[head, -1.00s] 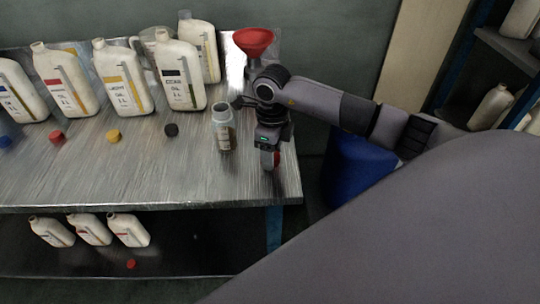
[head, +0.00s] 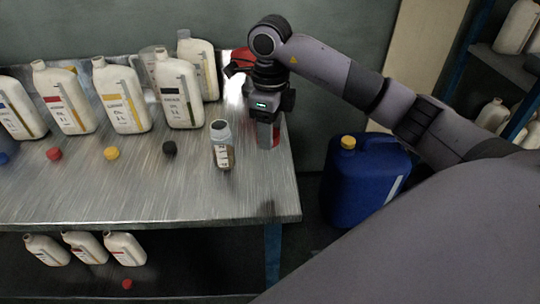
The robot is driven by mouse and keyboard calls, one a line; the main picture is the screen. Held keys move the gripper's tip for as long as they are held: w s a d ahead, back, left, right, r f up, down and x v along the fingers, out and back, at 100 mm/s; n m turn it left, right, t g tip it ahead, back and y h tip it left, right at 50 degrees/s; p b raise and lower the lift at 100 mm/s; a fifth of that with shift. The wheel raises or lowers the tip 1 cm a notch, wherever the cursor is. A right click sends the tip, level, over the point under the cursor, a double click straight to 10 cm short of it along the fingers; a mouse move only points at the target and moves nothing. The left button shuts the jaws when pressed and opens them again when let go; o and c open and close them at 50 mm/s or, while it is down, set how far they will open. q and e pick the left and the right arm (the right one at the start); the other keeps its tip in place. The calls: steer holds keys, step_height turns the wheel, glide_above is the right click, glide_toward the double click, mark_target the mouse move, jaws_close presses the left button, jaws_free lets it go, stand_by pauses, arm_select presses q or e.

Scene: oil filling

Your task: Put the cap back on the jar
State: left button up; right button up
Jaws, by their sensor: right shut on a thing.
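The jar (head: 222,145) is a small clear container with a pale label and brown contents, standing upright near the right part of the metal table. Its top is open, with no cap on it. My right gripper (head: 268,138) is just to the right of the jar, pointing down and apart from it. It is shut on a small red thing, which looks like the cap (head: 276,134); the fingers hide most of it. My left gripper is not in view.
Several white oil bottles (head: 122,98) stand on the table (head: 100,200) behind loose red, yellow and black caps. A red funnel (head: 240,56) is partly hidden behind my right arm. A blue canister (head: 362,185) stands right of the table. The table's front is clear.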

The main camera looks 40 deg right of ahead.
arm_select(q)
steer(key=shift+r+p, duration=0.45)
steer(key=shift+p, duration=0.1)
arm_select(e)
step_height(320, 180, up, 8)
steer(key=shift+f, duration=0.15)
